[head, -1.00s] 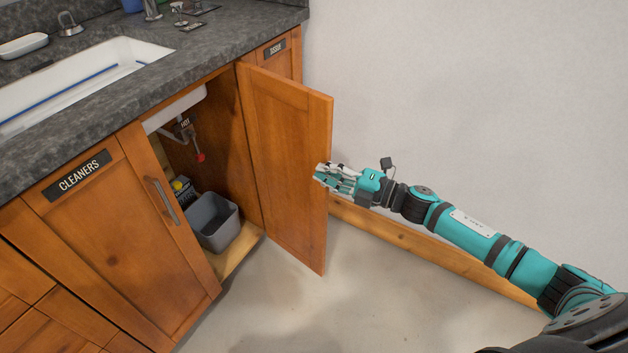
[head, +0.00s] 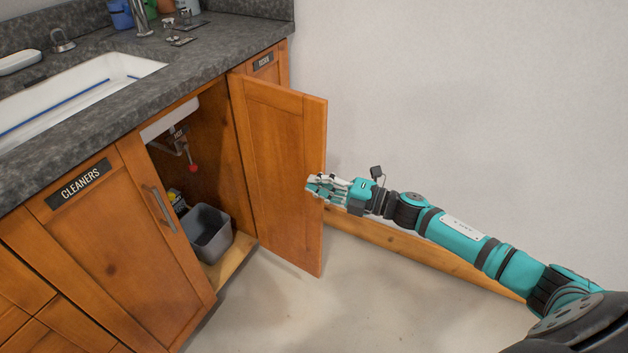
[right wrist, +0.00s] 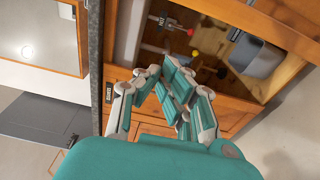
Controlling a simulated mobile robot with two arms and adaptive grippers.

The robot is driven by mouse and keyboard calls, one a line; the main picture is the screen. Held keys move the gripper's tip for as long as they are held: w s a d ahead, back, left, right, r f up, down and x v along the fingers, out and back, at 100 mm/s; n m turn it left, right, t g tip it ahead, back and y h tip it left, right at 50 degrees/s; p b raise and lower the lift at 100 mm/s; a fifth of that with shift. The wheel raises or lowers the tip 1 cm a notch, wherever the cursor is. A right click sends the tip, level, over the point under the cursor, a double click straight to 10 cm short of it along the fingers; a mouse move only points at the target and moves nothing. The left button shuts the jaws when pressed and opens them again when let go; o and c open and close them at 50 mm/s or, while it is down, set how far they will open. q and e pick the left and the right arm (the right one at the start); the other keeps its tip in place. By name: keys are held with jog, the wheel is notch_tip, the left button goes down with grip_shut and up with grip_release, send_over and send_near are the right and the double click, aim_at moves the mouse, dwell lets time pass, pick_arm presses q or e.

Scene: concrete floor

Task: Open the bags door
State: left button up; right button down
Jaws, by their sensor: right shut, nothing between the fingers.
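The open cabinet door (head: 280,170) is a plain wooden panel standing well out from the cabinet front in the head view. Its label is not visible from here. My right gripper (head: 312,188) is shut and empty at the door's free edge. Its fingertips overlap the edge in the picture; whether they touch it, I cannot tell. In the right wrist view, the teal and white fingers (right wrist: 170,92) are drawn together before the open cabinet. My left gripper is not in view.
A grey bin (head: 208,235) stands inside the open cabinet under pipes with a red knob (head: 193,168). A closed door labelled CLEANERS (head: 80,185) is to its left. The countertop (head: 210,55) holds a white sink (head: 70,95). A wall is at the right; the floor before the door is clear.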

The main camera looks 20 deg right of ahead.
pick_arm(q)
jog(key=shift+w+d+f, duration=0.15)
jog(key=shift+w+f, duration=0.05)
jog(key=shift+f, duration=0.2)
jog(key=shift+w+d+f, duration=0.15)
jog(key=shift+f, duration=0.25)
pick_arm(e)
jog(key=s+d, duration=0.4)
jog(key=d, duration=0.3)
jog(key=shift+s+d+f, duration=0.15)
jog(key=shift+s+d, duration=0.25)
